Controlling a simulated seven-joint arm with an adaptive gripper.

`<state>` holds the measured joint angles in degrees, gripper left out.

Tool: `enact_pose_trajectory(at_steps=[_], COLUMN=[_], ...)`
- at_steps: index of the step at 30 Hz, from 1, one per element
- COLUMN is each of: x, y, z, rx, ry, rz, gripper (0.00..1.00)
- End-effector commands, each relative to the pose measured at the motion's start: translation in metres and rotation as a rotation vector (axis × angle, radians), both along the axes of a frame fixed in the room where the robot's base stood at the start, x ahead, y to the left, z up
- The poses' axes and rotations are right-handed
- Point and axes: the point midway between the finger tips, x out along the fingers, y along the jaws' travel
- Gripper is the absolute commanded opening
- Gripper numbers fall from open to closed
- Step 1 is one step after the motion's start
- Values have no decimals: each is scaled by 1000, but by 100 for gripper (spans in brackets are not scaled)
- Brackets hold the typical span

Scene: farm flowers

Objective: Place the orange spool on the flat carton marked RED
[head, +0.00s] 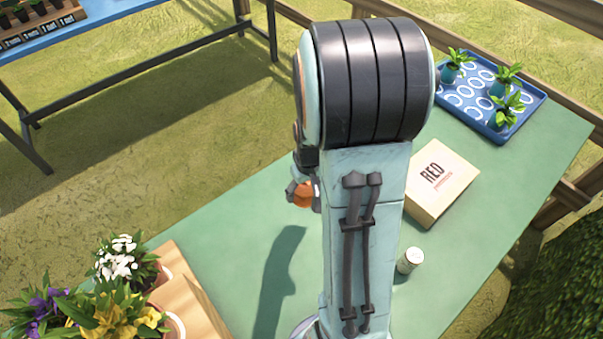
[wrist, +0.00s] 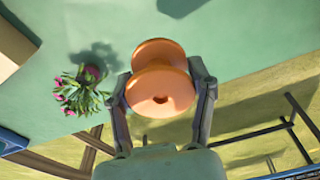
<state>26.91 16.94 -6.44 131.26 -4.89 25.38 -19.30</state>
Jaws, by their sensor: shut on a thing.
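The orange spool (wrist: 158,90) is between the two fingers of my gripper (wrist: 163,86) in the wrist view, with its round end and centre hole facing the camera. In the head view the spool (head: 303,195) shows partly, left of my arm and above the green table; my gripper (head: 302,188) is mostly hidden there. The flat tan carton marked RED (head: 450,190) lies on the table to the right of my arm, its left edge partly covered by the arm. The spool is apart from the carton.
A white can (head: 410,260) stands below the carton. A blue tray (head: 543,97) with small potted plants is at the far right. Potted flowers in a wooden box (head: 190,305) stand at lower left. A pink-flowered plant (wrist: 80,92) is beside my gripper in the wrist view.

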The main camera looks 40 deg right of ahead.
Motion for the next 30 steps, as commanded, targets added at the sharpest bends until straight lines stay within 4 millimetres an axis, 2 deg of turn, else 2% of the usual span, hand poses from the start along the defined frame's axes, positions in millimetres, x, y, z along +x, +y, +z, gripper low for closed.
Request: enact_pose_trajectory(at_steps=[4,11,14,18,20,23,27,30], x=[-11,-14,-18,-22,-26,-40,-72,-99], y=[6,9,10,3,-9,-38,-83,-112], z=[6,7,7,12,16,26,42,54], rx=[-1,0,0,-1,-2,-2,-2,-2], ry=[-1,0,-1,-3,-4,-4,-5,-5], rz=[1,-43,-140,-368,-504,-777,-1144,-1352], gripper=[25,25,25,25,25,25,25,25])
